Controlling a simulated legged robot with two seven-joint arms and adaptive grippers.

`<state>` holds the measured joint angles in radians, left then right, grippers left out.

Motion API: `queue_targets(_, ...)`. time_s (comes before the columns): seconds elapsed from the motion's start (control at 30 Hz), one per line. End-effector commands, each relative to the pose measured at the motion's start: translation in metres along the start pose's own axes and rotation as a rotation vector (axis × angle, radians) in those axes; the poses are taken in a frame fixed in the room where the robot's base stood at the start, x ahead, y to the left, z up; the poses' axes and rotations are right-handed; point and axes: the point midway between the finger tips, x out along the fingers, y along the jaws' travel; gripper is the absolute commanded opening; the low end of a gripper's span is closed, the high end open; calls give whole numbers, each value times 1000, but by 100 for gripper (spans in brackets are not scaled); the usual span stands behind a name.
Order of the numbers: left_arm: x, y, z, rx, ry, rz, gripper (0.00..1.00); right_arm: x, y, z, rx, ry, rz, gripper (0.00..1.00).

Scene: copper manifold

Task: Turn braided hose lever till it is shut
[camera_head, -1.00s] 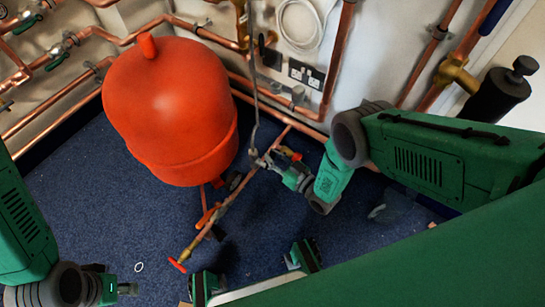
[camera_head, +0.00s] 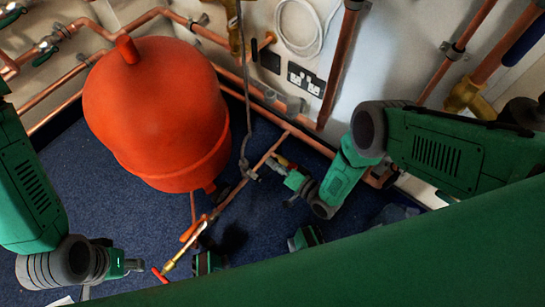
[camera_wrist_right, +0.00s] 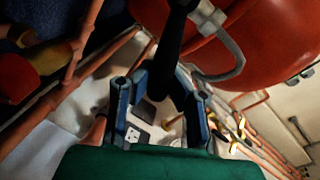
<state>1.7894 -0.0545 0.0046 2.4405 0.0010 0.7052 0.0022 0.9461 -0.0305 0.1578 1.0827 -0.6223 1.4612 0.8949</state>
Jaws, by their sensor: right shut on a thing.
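The braided hose (camera_head: 244,130) hangs down beside the red tank to a valve on the thin copper pipe. My right gripper (camera_head: 290,178) is at that valve, just right of the hose's lower end. In the right wrist view, a dark lever (camera_wrist_right: 172,55) stands between the fingers of my right gripper (camera_wrist_right: 162,100), which is shut on it. The grey hose (camera_wrist_right: 232,50) curves beside it. In the head view the gripper hides most of the lever, so its exact angle is unclear. My left gripper (camera_head: 134,266) is at the lower left, away from the valve; its finger gap is unclear.
The large red tank (camera_head: 155,110) stands left of the valve. A copper pipe (camera_head: 235,195) slants down to a red-handled valve (camera_head: 160,275). Copper pipes and a socket plate (camera_head: 305,80) line the wall. Blue carpet (camera_head: 110,225) is free at the left.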

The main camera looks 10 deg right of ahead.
Motion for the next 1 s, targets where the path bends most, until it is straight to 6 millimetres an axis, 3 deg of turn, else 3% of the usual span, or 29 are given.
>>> queue_targets(0.5,1,0,0,0,-1,0,37,6,28,2,394,-57,-4,0)
queue_targets(1.0,1,0,0,0,-1,0,37,8,38,4,518,-73,2,0)
